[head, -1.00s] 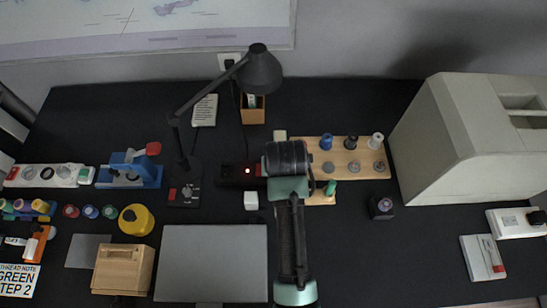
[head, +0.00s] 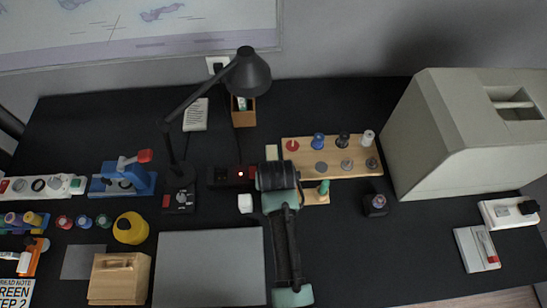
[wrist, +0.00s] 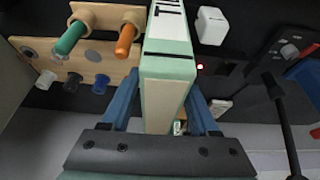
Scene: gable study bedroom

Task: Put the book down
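The book (wrist: 165,60) shows in the wrist view as a pale green and white block with black lettering and a cream face. It sits between the two blue fingers of my gripper (wrist: 163,108), which appear closed on its sides. In the head view my gripper (head: 277,176) is over the black desk (head: 345,235), just left of the wooden peg board. The arm hides most or all of the book there. How far the book is above the desk cannot be told.
The wooden peg board (head: 330,170) with coloured pegs stands close by. A white cube (head: 245,203), a red-lit switch box (head: 222,177), a desk lamp (head: 250,72) and a grey mat (head: 210,265) lie to the left.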

